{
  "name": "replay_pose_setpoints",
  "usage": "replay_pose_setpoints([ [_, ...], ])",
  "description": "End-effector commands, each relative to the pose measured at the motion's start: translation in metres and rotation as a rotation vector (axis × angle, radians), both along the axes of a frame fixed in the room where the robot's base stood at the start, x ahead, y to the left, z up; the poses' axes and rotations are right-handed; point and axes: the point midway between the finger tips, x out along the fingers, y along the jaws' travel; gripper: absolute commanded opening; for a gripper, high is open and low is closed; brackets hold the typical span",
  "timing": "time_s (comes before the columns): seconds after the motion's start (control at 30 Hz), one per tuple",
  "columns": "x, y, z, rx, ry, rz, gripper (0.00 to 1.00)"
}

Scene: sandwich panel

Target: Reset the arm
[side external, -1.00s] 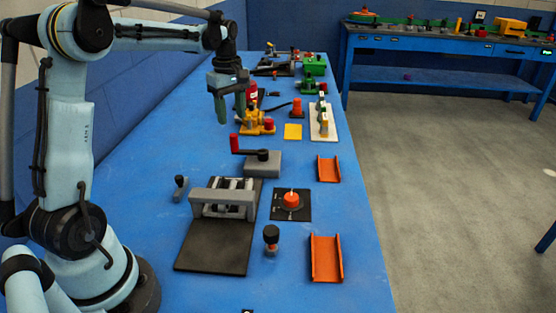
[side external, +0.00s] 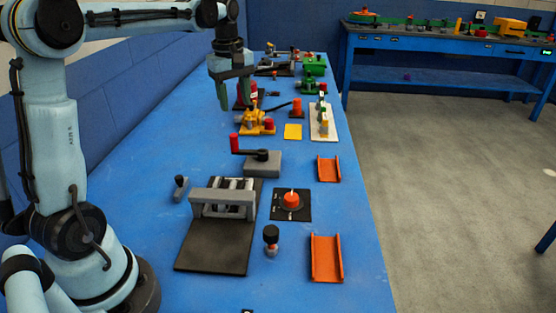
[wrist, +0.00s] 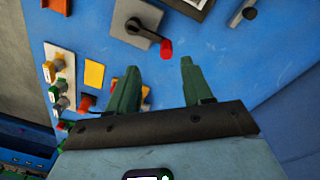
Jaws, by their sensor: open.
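My gripper (side external: 234,92) is raised above the blue table in the side external view, pointing down, left of and above the yellow device (side external: 258,124). In the wrist view its two green fingers (wrist: 157,85) are spread apart with nothing between them. The blue table (side external: 150,180) runs beneath it. A grey box with a red-handled crank (side external: 262,163) stands nearer the camera; its red knob (wrist: 166,49) shows ahead of the fingers in the wrist view. A dark red item behind the gripper is partly hidden.
A black plate with a grey roller frame (side external: 222,205), a red dial on a black square (side external: 291,203) and orange channels (side external: 326,258) lie on the near table. A white plate (side external: 323,122) and a green box (side external: 314,66) are farther back. A second bench (side external: 440,60) stands across the floor.

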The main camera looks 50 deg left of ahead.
Motion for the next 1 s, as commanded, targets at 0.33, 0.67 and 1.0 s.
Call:
replay_pose_setpoints([
  [0.33,-0.040,-0.093,-0.002,0.150,-0.195,-0.592,0.50],
  [0.67,-0.089,-0.157,-0.035,0.342,-0.366,-1.110,0.50],
  [1.0,-0.109,-0.179,-0.057,0.452,-0.440,-1.337,0.50],
])
